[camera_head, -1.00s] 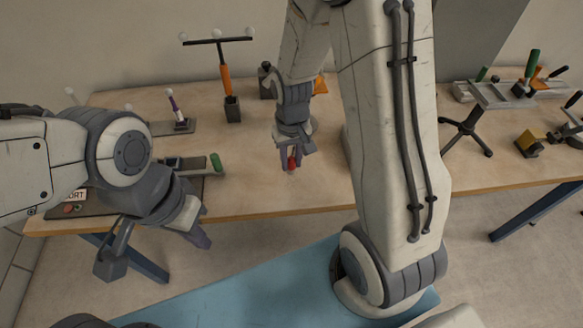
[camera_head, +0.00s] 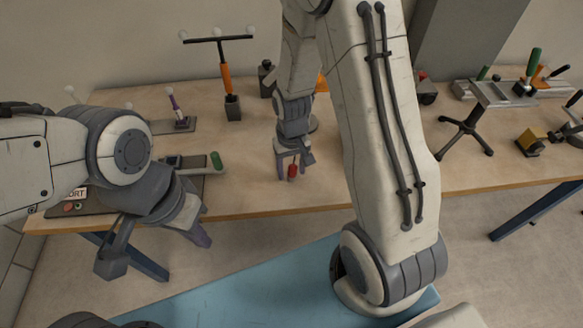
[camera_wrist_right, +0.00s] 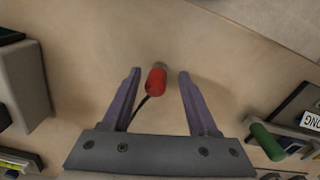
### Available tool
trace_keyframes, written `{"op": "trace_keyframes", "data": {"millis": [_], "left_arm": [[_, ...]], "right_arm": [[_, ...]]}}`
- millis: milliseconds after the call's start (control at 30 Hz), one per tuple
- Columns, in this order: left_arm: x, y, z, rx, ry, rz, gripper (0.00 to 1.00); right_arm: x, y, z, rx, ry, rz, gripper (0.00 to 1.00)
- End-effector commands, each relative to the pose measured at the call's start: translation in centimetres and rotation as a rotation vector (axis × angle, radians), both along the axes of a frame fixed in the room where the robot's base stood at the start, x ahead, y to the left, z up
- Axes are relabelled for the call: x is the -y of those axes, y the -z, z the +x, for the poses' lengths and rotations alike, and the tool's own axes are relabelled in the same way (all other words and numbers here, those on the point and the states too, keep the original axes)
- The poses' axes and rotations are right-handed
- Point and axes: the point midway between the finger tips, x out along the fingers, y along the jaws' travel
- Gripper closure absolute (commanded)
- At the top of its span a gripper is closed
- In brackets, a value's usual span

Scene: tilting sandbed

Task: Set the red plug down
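The red plug (camera_head: 293,171) stands at the table's front middle, between the fingers of my right gripper (camera_head: 290,174). In the right wrist view the red plug (camera_wrist_right: 156,82) shows between two spread fingers, with a gap on each side and a dark cord beside it. My right gripper (camera_wrist_right: 156,92) is open. The plug's lower end is small in the head view, but it appears to rest on the wooden table. My left gripper (camera_head: 196,232) hangs in front of the table's front edge at the left; its fingers are seen edge-on.
The wooden table (camera_head: 250,190) is clear around the plug. A green-handled tool (camera_head: 216,161) lies on a dark tray to the left. An orange-handled tool (camera_head: 226,80) stands in a dark block behind. A black stand (camera_head: 465,128) and more tools are at the right.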

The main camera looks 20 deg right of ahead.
Motion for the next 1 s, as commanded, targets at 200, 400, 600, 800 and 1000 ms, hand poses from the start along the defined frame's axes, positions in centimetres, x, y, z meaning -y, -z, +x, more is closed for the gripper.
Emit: {"op": "trace_keyframes", "data": {"millis": [200,400,600,800,1000], "left_arm": [[0.0,-0.3,0.0,0.000,0.000,0.000,1.00],[0.0,-0.3,0.0,0.000,0.000,0.000,1.00],[0.0,-0.4,0.0,0.000,0.000,0.000,1.00],[0.0,-0.5,0.0,0.000,0.000,0.000,1.00],[0.0,-0.5,0.0,0.000,0.000,0.000,1.00]], "right_arm": [[0.0,-0.7,0.1,0.002,0.000,0.000,0.41],[0.0,-4.1,0.2,0.008,0.000,0.000,0.41],[0.1,-8.5,0.2,0.008,0.000,0.000,0.41],[0.1,-11.4,0.1,0.004,0.000,0.000,0.41],[-2.1,-13.4,-1.1,0.010,-0.065,0.005,0.41]]}}
